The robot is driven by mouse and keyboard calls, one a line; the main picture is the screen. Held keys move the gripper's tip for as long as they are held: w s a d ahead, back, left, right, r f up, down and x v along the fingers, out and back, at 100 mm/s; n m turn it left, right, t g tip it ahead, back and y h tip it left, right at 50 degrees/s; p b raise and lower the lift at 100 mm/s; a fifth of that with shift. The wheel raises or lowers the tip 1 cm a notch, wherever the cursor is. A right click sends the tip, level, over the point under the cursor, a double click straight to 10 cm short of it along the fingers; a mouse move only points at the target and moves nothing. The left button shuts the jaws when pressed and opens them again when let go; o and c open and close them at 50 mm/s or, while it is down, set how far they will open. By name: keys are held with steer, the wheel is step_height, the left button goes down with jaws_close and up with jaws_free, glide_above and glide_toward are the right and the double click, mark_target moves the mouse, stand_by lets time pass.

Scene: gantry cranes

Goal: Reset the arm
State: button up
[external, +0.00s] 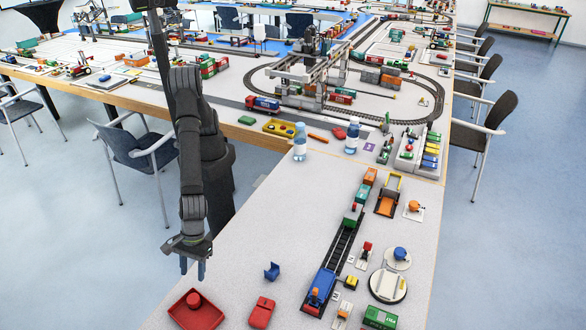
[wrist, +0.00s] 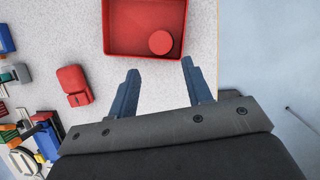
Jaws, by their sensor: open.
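My gripper (external: 193,265) hangs open and empty, fingers pointing down, above the near left part of the table, just behind the red tray in the external view. In the wrist view its two blue-grey fingers (wrist: 160,85) are spread apart with only bare table between them. The red tray (external: 180,317) lies at the table's left edge with a red round piece (external: 193,299) in it. In the wrist view the tray (wrist: 118,48) is beyond the fingertips, with the round piece (wrist: 160,42) in its lower right corner.
A red toy car (external: 262,312) lies beside the tray, and a small blue chair-like piece (external: 272,270) is behind it. A toy track (external: 343,245) with a blue wagon (external: 320,287) and other toys fill the right side. Two bottles (external: 300,142) stand farther back. The table between is clear.

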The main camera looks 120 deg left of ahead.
mark_target(193, 298)
steer(key=x, duration=1.1)
steer(key=shift+f, duration=0.2)
steer(key=shift+r, duration=1.15)
